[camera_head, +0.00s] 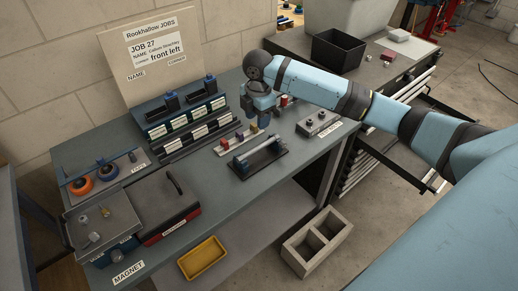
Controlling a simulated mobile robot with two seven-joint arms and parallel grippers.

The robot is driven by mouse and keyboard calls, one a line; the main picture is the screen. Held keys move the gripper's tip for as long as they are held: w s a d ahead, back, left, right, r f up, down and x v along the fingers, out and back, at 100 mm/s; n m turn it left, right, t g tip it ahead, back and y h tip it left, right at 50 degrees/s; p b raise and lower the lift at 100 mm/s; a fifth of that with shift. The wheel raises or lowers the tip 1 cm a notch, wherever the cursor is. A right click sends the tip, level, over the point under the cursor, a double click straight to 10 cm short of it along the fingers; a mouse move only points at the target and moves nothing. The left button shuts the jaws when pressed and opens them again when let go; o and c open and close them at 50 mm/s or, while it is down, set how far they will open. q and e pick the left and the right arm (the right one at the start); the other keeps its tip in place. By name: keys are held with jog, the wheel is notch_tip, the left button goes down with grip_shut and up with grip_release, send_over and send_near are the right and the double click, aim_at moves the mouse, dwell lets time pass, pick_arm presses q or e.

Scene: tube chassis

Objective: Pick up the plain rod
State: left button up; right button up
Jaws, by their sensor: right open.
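A pale, smooth rod (259,155) lies across a dark holder (281,150) near the front edge of the grey bench; it looks like the plain rod. My right arm reaches in from the right, over the bench. Its gripper (258,113) points down behind the rod, in front of the rack of labelled bins, apart from the rod. The gripper is open; its fingertips are small and partly hard to make out. Nothing shows held in it. My left gripper is out of view.
A row of small coloured blocks (238,141) lies just behind the rod. A grey box with knobs (318,123) stands to its right. A job board (150,50) leans on the wall.

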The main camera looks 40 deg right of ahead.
send_over(259, 146)
jog(key=f, duration=0.7)
jog(key=shift+s+a+f+p, duration=0.2)
jog(key=shift+f+p, duration=0.15)
jog(key=shift+f, duration=0.05)
notch_tip(259, 146, down, 5)
jog(key=shift+w+d+f+p, duration=0.1)
jog(key=shift+w+p, duration=0.05)
jog(key=shift+p, duration=0.3)
grip_shut()
